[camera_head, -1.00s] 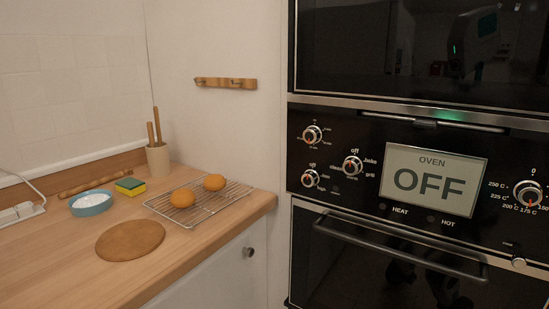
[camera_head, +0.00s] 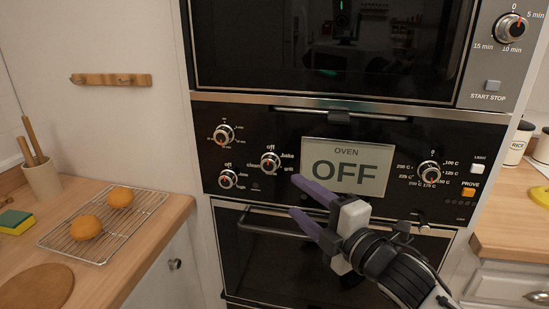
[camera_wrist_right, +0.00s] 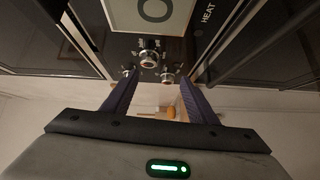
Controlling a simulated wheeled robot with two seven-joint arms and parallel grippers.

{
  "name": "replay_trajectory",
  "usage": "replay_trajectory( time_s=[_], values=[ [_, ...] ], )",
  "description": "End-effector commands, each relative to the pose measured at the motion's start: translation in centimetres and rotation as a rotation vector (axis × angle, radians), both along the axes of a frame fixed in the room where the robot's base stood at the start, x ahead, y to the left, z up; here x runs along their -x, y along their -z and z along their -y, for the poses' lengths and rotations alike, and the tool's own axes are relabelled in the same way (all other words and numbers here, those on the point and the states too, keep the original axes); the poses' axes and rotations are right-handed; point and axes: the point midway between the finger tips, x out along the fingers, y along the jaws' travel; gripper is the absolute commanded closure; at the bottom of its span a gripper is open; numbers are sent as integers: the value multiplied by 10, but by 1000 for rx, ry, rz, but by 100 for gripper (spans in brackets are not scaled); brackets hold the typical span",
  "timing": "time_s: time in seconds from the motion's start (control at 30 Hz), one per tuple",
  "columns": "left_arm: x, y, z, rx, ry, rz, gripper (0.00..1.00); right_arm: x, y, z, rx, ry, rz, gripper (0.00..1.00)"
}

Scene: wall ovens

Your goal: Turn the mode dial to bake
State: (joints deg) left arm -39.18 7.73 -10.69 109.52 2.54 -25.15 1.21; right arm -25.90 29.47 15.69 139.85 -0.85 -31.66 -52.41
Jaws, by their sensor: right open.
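The mode dial (camera_head: 270,162) is a silver knob on the black oven panel, with "off" above it and "bake" and "grill" to its right. A red mark shows on its face near the top, by "off". The display (camera_head: 347,167) beside it reads "OFF". My right gripper (camera_head: 296,196) is open and empty, its purple fingers pointing left, below and right of the dial and apart from it. In the right wrist view, the mode dial (camera_wrist_right: 148,55) appears ahead of the fingertips, nearest the display. My left gripper is not in view.
Two other knobs (camera_head: 223,134) (camera_head: 228,180) sit close to the left of the dial. A temperature knob (camera_head: 429,172) is right of the display. The oven door handle (camera_head: 262,228) runs below the panel. A counter with a cooling rack (camera_head: 62,237) and buns is at left.

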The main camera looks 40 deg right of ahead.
Motion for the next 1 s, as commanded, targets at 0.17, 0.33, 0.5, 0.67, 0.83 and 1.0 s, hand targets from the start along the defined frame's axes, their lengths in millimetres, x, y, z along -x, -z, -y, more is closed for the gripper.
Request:
replay_trajectory(
  time_s=[0.17,0.33,0.5,0.67,0.83,1.0],
  values=[
    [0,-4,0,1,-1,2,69,-7,-25,3,75,1,36,47],
    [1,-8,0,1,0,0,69,-31,-25,5,73,1,36,47],
    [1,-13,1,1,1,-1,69,-61,-25,7,72,1,35,47],
    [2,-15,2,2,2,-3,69,-85,-24,9,71,0,35,47],
    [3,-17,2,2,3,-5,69,-99,-22,10,70,-1,32,47],
    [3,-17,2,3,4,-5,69,-102,-22,10,71,-1,32,47]
  ],
)
